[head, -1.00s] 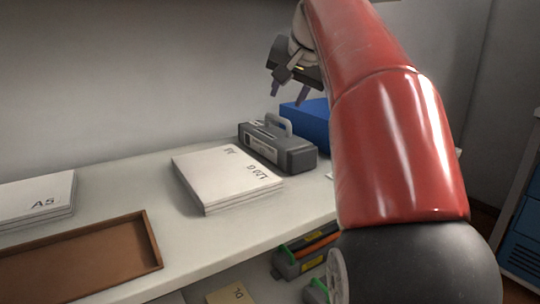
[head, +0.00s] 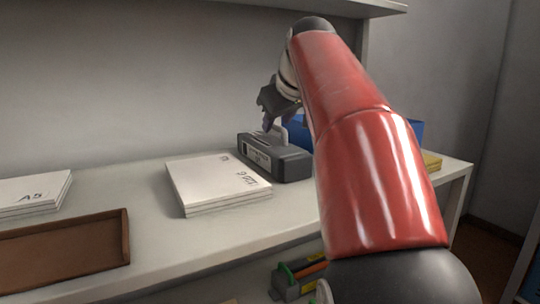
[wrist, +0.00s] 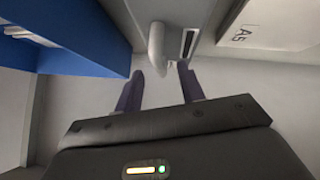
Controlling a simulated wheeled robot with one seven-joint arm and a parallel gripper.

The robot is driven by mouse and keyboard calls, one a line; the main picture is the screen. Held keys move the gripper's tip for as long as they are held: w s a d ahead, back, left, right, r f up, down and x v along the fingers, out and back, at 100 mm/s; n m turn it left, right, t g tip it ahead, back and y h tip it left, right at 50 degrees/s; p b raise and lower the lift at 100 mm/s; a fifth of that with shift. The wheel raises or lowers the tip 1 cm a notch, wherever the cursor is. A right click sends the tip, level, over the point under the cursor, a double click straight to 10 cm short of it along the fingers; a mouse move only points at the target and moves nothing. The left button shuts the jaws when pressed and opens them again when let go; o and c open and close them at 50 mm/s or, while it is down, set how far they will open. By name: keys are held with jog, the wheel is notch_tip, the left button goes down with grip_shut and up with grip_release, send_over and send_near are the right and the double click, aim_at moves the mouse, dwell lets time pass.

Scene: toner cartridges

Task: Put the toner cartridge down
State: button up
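The toner cartridge (head: 284,162), a dark grey box with a lighter handle on top, stands on the white worktop beside a paper stack. My gripper (head: 269,125) is just above it, close to the handle. In the wrist view, the two purple-grey fingers (wrist: 160,78) are spread apart with nothing between them. The pale handle (wrist: 156,48) shows just beyond the fingertips. I cannot tell from these views whether a finger touches it. My red arm hides part of the worktop to the right.
A blue box (wrist: 85,35) stands close beside the cartridge. A grey cartridge with coloured parts (head: 292,280) sits on the lower shelf.

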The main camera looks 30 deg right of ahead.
jog(key=shift+x, duration=1.25)
jog(key=shift+c, duration=0.5)
grip_shut()
jog(key=shift+r, duration=0.1)
